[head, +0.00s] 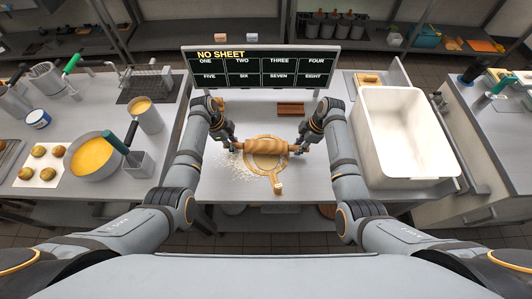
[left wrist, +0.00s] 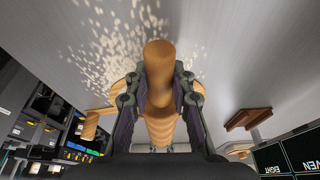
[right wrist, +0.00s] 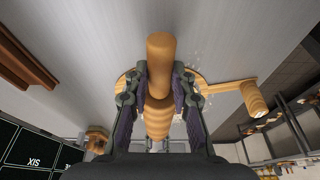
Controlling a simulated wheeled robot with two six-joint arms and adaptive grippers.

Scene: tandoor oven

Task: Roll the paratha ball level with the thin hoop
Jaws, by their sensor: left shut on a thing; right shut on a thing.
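A wooden rolling pin (head: 268,146) lies crosswise in the head view, above the middle of the work table. My left gripper (head: 232,149) is shut on its left handle, which also shows in the left wrist view (left wrist: 158,60). My right gripper (head: 298,148) is shut on its right handle, also in the right wrist view (right wrist: 160,55). A round wooden hoop with a stub handle (head: 278,187) lies under the pin, the handle toward me. The pin covers part of the hoop. I cannot make out the paratha ball clearly; whether the pin touches the hoop is unclear.
White flour (head: 236,164) is scattered left of the hoop. Brown wooden pieces (head: 290,108) lie behind, before a black board (head: 262,68) reading "NO SHEET". A large white bin (head: 375,120) stands right; a yellow-filled pan (head: 93,157) and pots stand left.

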